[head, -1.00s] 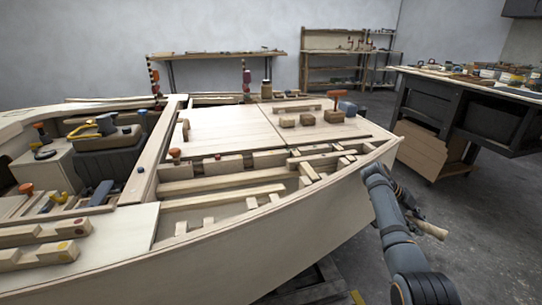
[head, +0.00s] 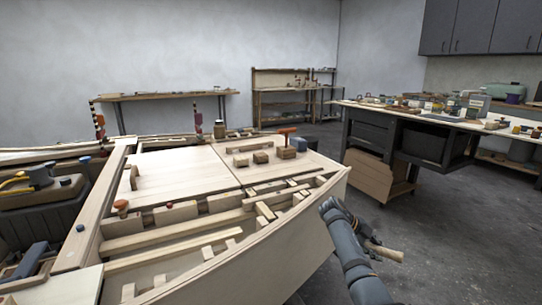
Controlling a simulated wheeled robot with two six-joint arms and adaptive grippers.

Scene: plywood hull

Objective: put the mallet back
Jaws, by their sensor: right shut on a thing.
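My right arm comes in from the bottom right, and its gripper (head: 364,236) is beyond the boat hull's right side, over the concrete floor. It is shut on a tan wooden piece (head: 386,252), which looks like the mallet's handle and sticks out to the right. The mallet's head cannot be made out; the arm and gripper hide part of the piece. My left gripper is not in view.
The plywood hull (head: 300,240) fills the left and middle, with loose wood blocks (head: 261,157) and tools on its deck. A dark workbench (head: 375,131) with a crowded top stands at the right. Open floor (head: 450,230) lies between them. Shelves (head: 285,100) stand at the back.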

